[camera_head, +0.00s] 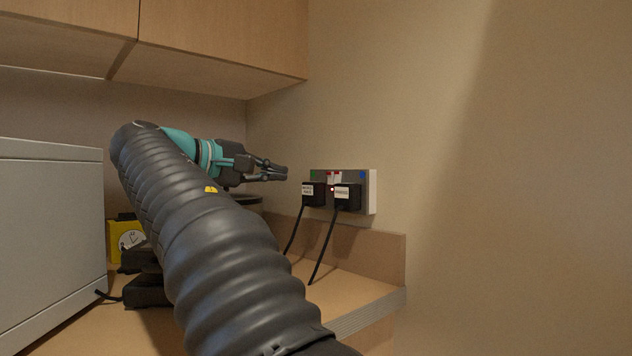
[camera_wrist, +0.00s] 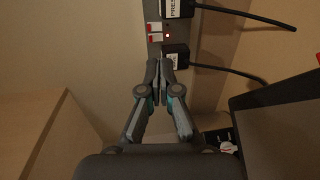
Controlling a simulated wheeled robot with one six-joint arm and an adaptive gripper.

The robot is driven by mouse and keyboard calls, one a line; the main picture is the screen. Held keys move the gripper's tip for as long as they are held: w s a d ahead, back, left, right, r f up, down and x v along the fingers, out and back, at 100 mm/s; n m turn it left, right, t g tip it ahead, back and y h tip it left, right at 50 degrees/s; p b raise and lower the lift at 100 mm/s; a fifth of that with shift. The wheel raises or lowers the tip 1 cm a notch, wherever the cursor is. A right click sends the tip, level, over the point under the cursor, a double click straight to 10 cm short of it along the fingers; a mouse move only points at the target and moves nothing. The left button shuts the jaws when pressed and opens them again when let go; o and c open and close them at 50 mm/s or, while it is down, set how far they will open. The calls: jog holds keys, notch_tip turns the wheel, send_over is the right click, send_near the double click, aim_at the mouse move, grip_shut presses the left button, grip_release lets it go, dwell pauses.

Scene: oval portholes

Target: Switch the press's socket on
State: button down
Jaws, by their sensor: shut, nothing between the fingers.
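A grey socket panel (camera_head: 369,190) is on the wall with two black plugs. The right-hand plug (camera_head: 347,195) has a white label, and in the wrist view the upper plug (camera_wrist: 178,8) reads "PRESS". The other plug (camera_wrist: 176,55) is just ahead of my fingertips, its label partly hidden. Two red-and-white switches (camera_wrist: 154,33) sit side by side between the plugs. A red lamp (camera_wrist: 167,35) glows beside the lower switch; beside the upper one I see no glow. My gripper (camera_head: 284,173) is shut and empty, left of the panel in the head view; it also shows in the wrist view (camera_wrist: 160,63).
Black cables (camera_head: 325,245) hang from the plugs to the wooden counter (camera_head: 350,290). Wooden cupboards (camera_head: 220,40) overhang at upper left. A grey box-shaped appliance (camera_head: 50,230) stands at left, near a yellow object (camera_head: 124,236). The wall right of the panel is bare.

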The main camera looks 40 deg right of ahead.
aim_at(337, 178)
jog(key=shift+a, duration=0.2)
jog(key=shift+d, duration=0.1)
jog(key=w+d+f, duration=0.1)
jog(key=d+f, duration=0.1)
jog(key=d, duration=1.1)
jog(key=shift+d, duration=0.3)
